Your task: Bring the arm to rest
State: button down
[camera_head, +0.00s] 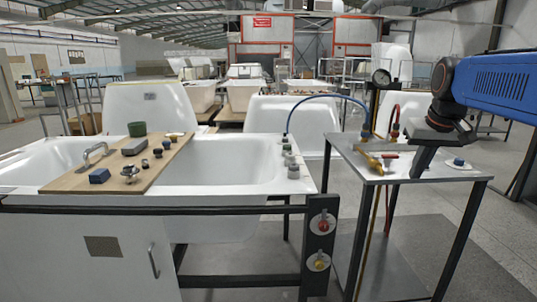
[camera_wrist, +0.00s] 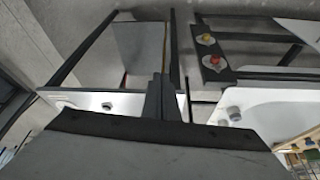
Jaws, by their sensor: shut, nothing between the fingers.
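My blue arm comes in from the right in the camera_head view, with my gripper (camera_head: 420,165) pointing down at its end. It hangs in front of and over the right part of the grey metal side table (camera_head: 440,172). The fingers look closed together and nothing shows between them. In the wrist view my gripper (camera_wrist: 162,100) shows as dark fingers side by side, with the small table (camera_wrist: 75,98) beyond them. I cannot tell the exact gap between the fingertips and the tabletop.
The table holds a gauge (camera_head: 381,78), brass valve fittings (camera_head: 372,162) and a blue knob (camera_head: 459,162). Left of it stands a white bathtub (camera_head: 225,165) with a wooden board (camera_head: 85,183) of small parts. A black post carries red and yellow knobs (camera_head: 322,225). Floor right of the table is clear.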

jog(key=s+a+f, duration=0.5)
jog(key=s+f, duration=0.5)
jog(key=s, duration=0.2)
jog(key=s+a+f+n, duration=0.1)
jog(key=s+a+f, duration=0.4)
jog(key=s+f, duration=0.5)
jog(key=s, duration=0.3)
jog(key=shift+f+y, duration=0.3)
